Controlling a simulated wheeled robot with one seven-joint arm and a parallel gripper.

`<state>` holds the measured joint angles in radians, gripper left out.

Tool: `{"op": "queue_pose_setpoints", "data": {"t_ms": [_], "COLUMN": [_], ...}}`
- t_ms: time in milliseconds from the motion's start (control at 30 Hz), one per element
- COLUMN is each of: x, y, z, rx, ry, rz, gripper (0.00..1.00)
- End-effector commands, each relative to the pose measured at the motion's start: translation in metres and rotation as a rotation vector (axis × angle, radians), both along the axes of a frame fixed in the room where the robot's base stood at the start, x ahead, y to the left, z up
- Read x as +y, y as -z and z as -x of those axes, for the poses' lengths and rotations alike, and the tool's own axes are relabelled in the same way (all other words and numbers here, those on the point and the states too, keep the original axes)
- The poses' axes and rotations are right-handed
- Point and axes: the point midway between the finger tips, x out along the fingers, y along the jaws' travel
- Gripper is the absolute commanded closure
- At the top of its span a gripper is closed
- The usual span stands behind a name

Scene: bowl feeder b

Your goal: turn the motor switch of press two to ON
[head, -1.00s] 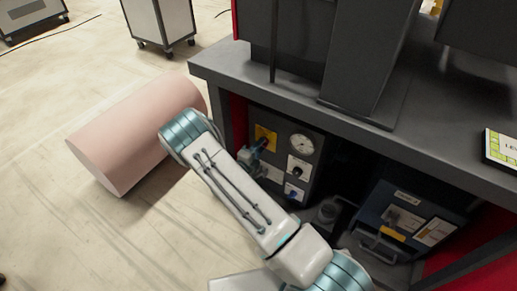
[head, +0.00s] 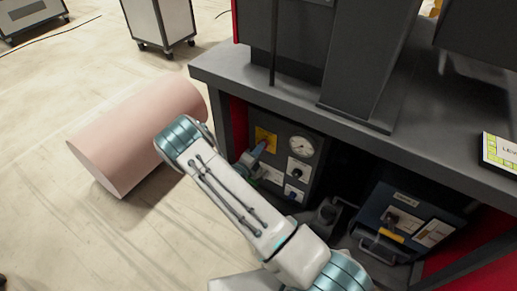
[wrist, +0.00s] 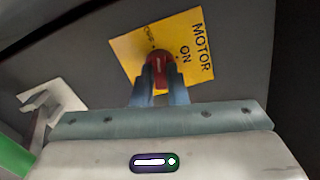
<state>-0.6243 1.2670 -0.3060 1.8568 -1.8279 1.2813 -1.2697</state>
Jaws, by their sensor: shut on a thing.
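The motor switch is a red knob (wrist: 159,58) on a yellow plate (wrist: 200,72) marked MOTOR and ON in the wrist view. A smaller, blurred mark is at the plate's upper left. My gripper (wrist: 161,72) is shut on the red knob, one finger on each side. The knob is hidden there.
A round gauge (head: 301,147) and other knobs sit right of the yellow plate. A blue-grey box (head: 405,205) with a handle stands further right under the bench (head: 225,72). A pink cylinder (head: 125,140) lies on the floor at left.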

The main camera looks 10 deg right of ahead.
Motion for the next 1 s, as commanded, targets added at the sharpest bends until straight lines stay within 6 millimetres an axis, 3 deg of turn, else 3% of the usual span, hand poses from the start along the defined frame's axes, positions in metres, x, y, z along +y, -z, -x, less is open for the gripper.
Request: {"op": "queue_pose_setpoints", "data": {"t_ms": [1000], "x": [0.001], "y": [0.0], "z": [0.0006], "rx": [-0.673], "ry": [-0.002], "rz": [-0.676], "gripper": [1.0]}}
